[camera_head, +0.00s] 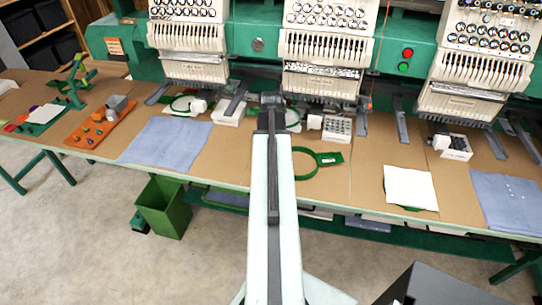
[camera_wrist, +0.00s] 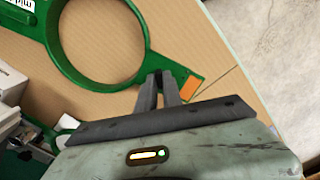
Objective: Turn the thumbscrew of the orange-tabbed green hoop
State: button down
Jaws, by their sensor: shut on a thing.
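The green hoop (camera_wrist: 105,87) lies flat on the brown worktop in the wrist view. Its orange tab (camera_wrist: 190,88) is at the right, just past my fingertips, and a white-labelled tab is at the upper left. My gripper (camera_wrist: 158,80) is at the hoop's right edge, between the ring and the orange tab. Its fingers are shut on the thumbscrew there, and they hide most of it. In the head view the same hoop (camera_head: 333,159) shows to the right of my arm, which hides its orange side.
Embroidery machine heads (camera_head: 320,50) stand along the back. Blue cloths (camera_head: 166,139), a white sheet (camera_head: 410,188) on another green hoop, and an orange tray (camera_head: 100,125) lie on the worktop (camera_head: 340,185). A green bin (camera_head: 164,208) stands on the floor. White boxes are left of the hoop in the wrist view.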

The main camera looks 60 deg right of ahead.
jog(key=shift+n, duration=1.9)
jog(key=c, duration=1.5)
grip_release()
notch_tip(320, 180, up, 8)
jog(key=p, duration=0.8)
jog(key=shift+f, duration=0.1)
